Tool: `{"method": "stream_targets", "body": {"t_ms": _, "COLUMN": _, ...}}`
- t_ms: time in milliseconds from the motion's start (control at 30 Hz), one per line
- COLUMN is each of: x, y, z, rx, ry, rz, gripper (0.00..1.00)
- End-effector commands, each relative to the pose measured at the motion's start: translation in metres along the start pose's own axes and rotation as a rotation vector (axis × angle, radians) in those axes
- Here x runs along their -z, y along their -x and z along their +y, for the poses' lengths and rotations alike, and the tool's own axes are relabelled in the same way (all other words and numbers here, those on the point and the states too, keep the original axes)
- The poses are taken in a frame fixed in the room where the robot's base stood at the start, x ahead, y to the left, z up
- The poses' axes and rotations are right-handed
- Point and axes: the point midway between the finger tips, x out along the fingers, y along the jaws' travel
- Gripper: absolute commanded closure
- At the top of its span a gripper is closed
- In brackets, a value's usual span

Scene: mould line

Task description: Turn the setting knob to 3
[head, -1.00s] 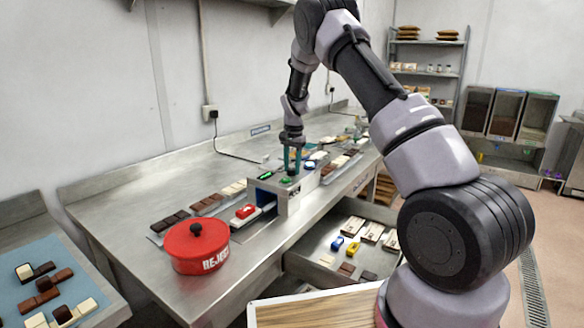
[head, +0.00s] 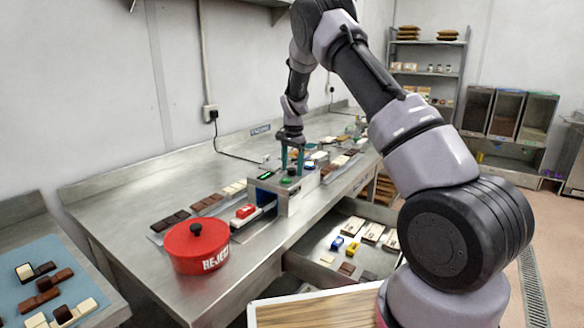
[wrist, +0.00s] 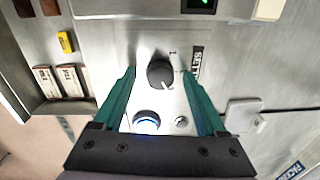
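The setting knob (wrist: 160,73) is a round dark knob on the metal panel, beside a label strip (wrist: 197,64) that is partly readable. A light pointer mark on the knob points to the lower right in the wrist view. A small "1" is printed near the knob; other scale figures are too small to read. My gripper (wrist: 158,75) is open, with its teal fingers on either side of the knob and gaps visible between. In the head view my gripper (head: 292,160) points down over the machine box (head: 294,203).
A lit round button (wrist: 146,121) and a small silver fitting (wrist: 181,122) sit close to the knob, between the fingers. A green display (head: 265,175) is on the box. A red REJECT pot (head: 196,250) stands on the bench, and an open drawer (head: 325,262) lies in front.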

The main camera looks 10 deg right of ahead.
Motion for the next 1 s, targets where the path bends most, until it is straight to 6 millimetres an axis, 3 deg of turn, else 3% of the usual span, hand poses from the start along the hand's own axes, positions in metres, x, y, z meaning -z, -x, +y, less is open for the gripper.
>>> {"method": "stream_targets", "body": {"t_ms": 367, "x": 0.000, "y": 0.008, "z": 0.000, "rx": 0.001, "ry": 0.001, "rz": 0.001, "gripper": 0.26}}
{"method": "stream_targets", "body": {"t_ms": 800, "x": 0.000, "y": 0.088, "z": -0.001, "rx": 0.002, "ry": 0.002, "rz": 0.002, "gripper": 0.26}}
{"method": "stream_targets", "body": {"t_ms": 1000, "x": 0.000, "y": 0.106, "z": 0.000, "rx": 0.000, "ry": 0.001, "rz": 0.000, "gripper": 0.26}}
